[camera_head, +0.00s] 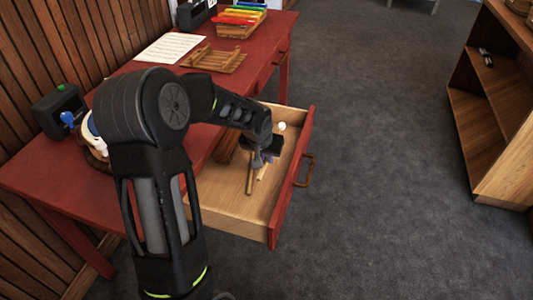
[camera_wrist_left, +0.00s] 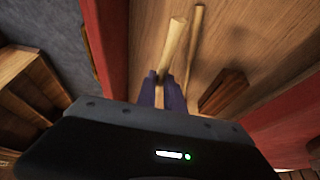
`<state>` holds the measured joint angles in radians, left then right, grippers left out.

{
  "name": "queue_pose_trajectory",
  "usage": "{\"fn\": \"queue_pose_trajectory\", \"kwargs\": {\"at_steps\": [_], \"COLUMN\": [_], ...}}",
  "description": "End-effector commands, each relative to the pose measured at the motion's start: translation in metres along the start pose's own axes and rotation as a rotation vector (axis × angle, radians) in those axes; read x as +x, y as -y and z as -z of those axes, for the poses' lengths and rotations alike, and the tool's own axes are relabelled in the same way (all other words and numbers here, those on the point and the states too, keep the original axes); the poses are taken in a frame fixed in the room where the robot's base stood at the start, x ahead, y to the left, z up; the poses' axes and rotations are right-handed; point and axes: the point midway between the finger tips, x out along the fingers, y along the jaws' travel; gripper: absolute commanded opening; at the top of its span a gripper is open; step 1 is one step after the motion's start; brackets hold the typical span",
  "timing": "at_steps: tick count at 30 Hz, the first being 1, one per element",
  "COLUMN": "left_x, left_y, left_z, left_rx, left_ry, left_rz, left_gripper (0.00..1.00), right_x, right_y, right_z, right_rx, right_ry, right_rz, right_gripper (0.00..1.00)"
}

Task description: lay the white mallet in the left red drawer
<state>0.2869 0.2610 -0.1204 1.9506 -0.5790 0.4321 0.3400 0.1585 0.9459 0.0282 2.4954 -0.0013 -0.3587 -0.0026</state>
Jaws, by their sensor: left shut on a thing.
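The white mallet has a round white head (camera_head: 282,126) and a pale wooden handle (camera_head: 263,171). My left gripper (camera_head: 264,156) reaches down into the open red drawer (camera_head: 233,219) and is shut on the handle. In the left wrist view the handle (camera_wrist_left: 172,45) sticks out from between the fingers (camera_wrist_left: 165,92). The mallet is inside the drawer walls, low over the wooden floor; I cannot tell whether it touches it. My right gripper is not in view.
A second wooden stick (camera_head: 250,178) lies in the drawer beside the handle. The red table (camera_head: 60,175) holds a sheet (camera_head: 172,47), a wooden rack (camera_head: 214,60) and a colourful xylophone (camera_head: 240,17). A shelf (camera_head: 500,110) stands right.

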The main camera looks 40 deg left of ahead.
Motion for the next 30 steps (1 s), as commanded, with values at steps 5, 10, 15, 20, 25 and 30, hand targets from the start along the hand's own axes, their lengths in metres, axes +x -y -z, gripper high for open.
{"fn": "queue_pose_trajectory", "kwargs": {"at_steps": [5, 10, 15, 20, 25, 30], "left_x": [0.033, 0.052, 0.064, 0.067, 0.066, 0.066], "left_y": [-0.001, 0.0, 0.0, 0.0, 0.0, 0.0], "left_z": [-0.014, -0.023, -0.028, -0.029, -0.029, -0.029], "left_rx": [0.001, 0.001, 0.001, 0.001, 0.0, 0.0], "left_ry": [0.0, 0.0, 0.0, -0.001, 0.0, 0.0], "left_rz": [-0.001, 0.0, 0.0, 0.0, 0.0, 0.0], "left_gripper": [0.0, 0.0, 0.0, 0.0, 0.0, 0.17], "right_x": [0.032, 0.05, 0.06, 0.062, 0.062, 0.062], "right_y": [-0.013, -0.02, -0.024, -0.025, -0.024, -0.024], "right_z": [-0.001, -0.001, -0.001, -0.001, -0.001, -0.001], "right_rx": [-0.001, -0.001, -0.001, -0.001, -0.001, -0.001], "right_ry": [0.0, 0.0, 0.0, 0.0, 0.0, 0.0], "right_rz": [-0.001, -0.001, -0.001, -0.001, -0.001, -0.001], "right_gripper": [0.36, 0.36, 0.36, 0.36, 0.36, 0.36]}}
